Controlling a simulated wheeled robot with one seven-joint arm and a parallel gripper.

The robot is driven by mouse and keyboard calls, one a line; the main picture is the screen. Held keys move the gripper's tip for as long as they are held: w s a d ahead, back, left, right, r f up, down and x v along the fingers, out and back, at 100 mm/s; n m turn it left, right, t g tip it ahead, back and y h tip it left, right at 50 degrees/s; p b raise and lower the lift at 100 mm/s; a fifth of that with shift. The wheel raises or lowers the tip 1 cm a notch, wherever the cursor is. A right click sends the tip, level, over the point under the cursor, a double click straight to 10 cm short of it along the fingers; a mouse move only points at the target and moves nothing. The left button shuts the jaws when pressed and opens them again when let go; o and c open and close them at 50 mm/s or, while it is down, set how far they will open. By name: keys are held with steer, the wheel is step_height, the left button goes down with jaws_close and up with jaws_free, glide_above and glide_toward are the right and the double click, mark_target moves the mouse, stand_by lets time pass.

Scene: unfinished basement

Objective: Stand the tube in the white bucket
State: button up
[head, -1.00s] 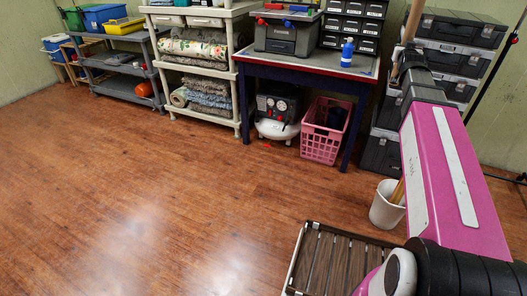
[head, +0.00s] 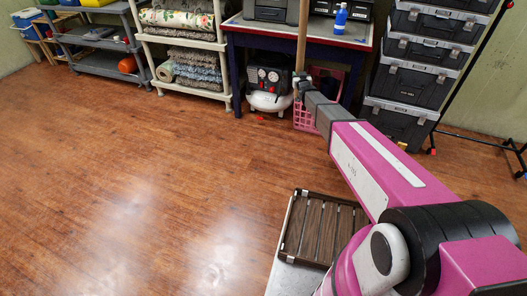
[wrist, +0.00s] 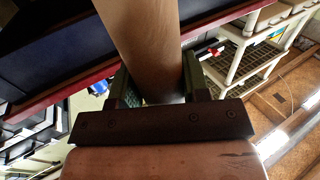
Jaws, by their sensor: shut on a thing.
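My gripper (head: 300,82) is shut on the tube (head: 302,38), a long light-brown rod held about upright. The tube's upper end runs out of the top of the head view, and its lower end is not seen there. In the wrist view the tube (wrist: 146,40) passes between the two dark fingers of my gripper (wrist: 153,88). The white bucket does not show in either current view; my pink arm covers part of the floor. Whether the arm hides the bucket I cannot tell.
A pink basket (head: 303,118) and an air compressor (head: 268,88) stand under the blue table (head: 350,40). Stacked black cases (head: 400,120) stand right of them. A dark slatted rack (head: 313,229) lies in front. Open wooden floor (head: 130,190) spreads left.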

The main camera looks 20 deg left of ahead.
steer(key=s+a+f+n+g+y, duration=0.15)
steer(key=s+a+f, duration=0.25)
steer(key=a+f, duration=0.55)
steer(key=s+a+f+n+g+y, duration=0.15)
steer(key=s+a+f, duration=0.3)
steer(key=f, duration=0.95)
steer(key=s+a+f+n+y, duration=0.15)
steer(key=s+a+f, duration=0.25)
steer(key=a+f, duration=0.6)
steer(key=w+d+f, duration=0.2)
steer(key=w+f, duration=0.3)
steer(key=f, duration=0.1)
steer(key=w+d+f, duration=0.2)
steer(key=w+f, duration=0.3)
steer(key=f, duration=0.2)
steer(key=shift+w+d+f+m+y, duration=0.3)
steer(key=shift+w+d+m+y, duration=0.05)
steer(key=shift+d, duration=0.05)
steer(key=shift+f, duration=0.15)
steer(key=o, duration=1.1)
steer(key=shift+s, duration=0.1)
